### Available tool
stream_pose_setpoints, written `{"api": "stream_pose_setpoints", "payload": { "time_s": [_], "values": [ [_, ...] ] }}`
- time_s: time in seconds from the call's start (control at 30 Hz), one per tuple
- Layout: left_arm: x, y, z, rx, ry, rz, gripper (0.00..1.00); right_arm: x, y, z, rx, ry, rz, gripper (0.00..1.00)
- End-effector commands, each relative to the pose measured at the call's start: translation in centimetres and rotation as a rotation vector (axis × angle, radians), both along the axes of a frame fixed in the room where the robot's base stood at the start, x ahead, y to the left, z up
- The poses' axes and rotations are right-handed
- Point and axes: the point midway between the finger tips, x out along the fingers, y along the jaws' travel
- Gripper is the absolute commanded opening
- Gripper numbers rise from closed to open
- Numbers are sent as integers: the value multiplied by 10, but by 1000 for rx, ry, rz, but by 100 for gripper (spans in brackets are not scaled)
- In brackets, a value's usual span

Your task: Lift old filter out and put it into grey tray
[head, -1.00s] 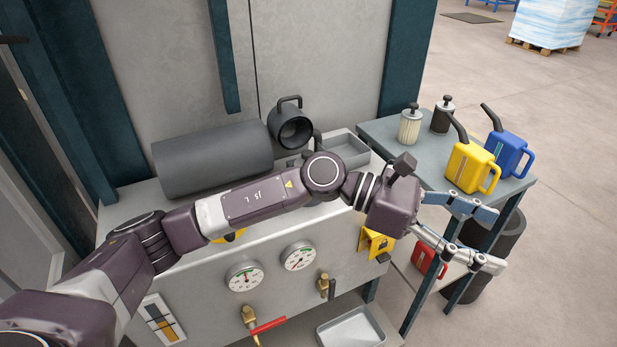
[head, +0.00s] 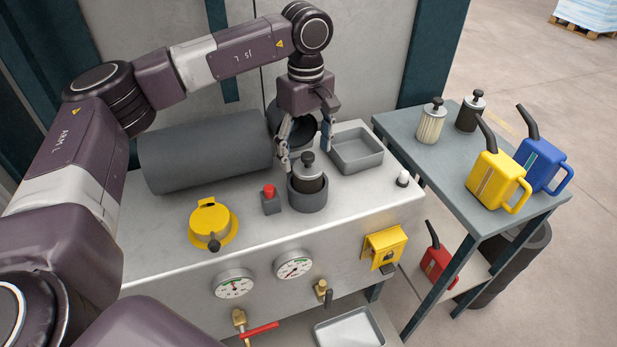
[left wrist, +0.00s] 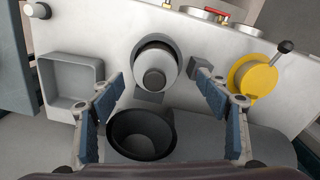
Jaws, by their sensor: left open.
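The old filter (head: 308,178), dark with a knob on top, stands upright in an open round housing (head: 307,198) on the machine top. In the left wrist view the filter (left wrist: 154,72) is seen from above inside the housing ring. My left gripper (head: 306,146) is open, pointing down, with its fingers above and slightly behind the filter; I cannot tell whether they touch it. The grey tray (head: 375,163) lies right of the housing and looks empty; it also shows in the left wrist view (left wrist: 70,59). My right gripper is not in view.
A dark open cup (left wrist: 140,133) is behind the housing, beside a large grey cylinder (head: 205,155). A red button (head: 269,193) and yellow cap (head: 211,225) are to the left. The side table holds a pale filter (head: 431,124), a dark filter (head: 470,112) and yellow and blue cans.

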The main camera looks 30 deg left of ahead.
Motion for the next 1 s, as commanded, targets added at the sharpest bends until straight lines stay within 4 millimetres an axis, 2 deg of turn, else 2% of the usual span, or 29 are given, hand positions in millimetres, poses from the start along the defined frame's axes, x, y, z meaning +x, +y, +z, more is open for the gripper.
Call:
{"api": "stream_pose_setpoints", "payload": {
  "time_s": [0.07,0.17,0.3,0.43,0.5,0.6,1.0],
  "values": [
    [0,1,-8,1,5,0,69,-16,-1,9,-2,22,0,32],
    [2,1,-24,1,5,1,69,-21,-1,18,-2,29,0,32],
    [2,1,-42,-1,2,1,69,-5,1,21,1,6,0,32],
    [3,1,-47,-1,0,1,69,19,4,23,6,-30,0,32],
    [3,1,-48,-1,0,1,69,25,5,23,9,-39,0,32],
    [3,1,-48,-1,0,1,68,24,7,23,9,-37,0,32],
    [3,0,-47,-2,0,1,24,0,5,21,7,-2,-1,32]
  ]
}}
